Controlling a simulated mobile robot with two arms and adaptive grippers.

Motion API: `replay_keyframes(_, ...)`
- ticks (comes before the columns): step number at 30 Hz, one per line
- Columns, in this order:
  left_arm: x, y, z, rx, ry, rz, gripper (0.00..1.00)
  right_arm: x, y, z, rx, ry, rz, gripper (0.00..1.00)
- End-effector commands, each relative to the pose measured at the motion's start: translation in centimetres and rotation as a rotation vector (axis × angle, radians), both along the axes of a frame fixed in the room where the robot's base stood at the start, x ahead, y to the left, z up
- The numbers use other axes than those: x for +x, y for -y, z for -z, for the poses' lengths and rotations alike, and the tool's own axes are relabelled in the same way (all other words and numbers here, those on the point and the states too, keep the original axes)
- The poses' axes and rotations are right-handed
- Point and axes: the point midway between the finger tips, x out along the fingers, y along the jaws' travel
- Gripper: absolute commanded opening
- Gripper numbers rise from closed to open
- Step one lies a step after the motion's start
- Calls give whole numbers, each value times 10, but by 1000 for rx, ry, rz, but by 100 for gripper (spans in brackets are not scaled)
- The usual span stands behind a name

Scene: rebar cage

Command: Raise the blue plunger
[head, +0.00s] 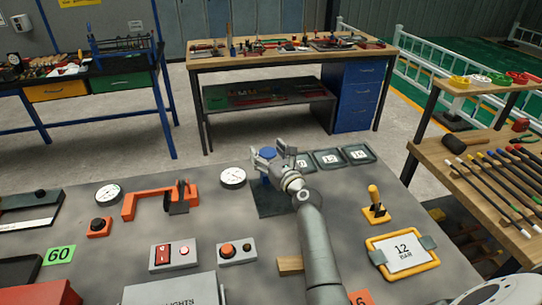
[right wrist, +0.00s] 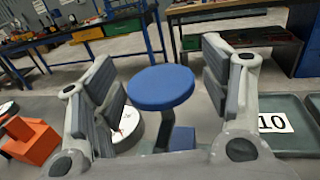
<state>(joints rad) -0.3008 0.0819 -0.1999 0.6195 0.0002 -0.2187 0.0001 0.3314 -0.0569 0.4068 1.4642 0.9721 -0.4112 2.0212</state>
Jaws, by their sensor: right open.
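The blue plunger (right wrist: 162,88) shows in the right wrist view as a round blue disc on a dark stem, above a blue base part. In the head view the blue plunger (head: 267,153) is at the far middle of the grey table, on a dark base plate (head: 272,205), partly hidden by my gripper. My right gripper (head: 275,158) is open. In the right wrist view its two fingers (right wrist: 165,95) stand on the left and right of the disc, with gaps visible on both sides. My left gripper is not in view.
Grey trays with number cards (head: 329,157) stand right of the plunger. A white dial (head: 232,178) and an orange clamp-like frame (head: 160,200) are to the left. A yellow lever (head: 375,205) and a yellow-framed card (head: 402,252) are nearer at the right.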

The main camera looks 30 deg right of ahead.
Motion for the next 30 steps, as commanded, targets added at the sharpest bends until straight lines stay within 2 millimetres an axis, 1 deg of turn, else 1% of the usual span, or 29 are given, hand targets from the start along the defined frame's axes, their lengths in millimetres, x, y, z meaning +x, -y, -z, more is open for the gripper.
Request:
replay_keyframes(4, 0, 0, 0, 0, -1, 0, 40, -9, -1, 1, 1, 0, 0, 70)
replay_keyframes(7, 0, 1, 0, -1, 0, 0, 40, -22, -1, 1, 2, 0, 0, 70)
replay_keyframes(15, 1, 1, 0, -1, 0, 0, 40, -71, -2, 1, 1, -1, 2, 70)
replay_keyframes(21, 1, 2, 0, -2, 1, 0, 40, -102, -3, 1, 0, -1, 1, 70)
replay_keyframes(24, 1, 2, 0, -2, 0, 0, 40, -112, -3, 1, 0, 0, 0, 70)
replay_keyframes(30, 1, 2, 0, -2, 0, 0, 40, -119, -3, 0, 1, 1, 1, 70)
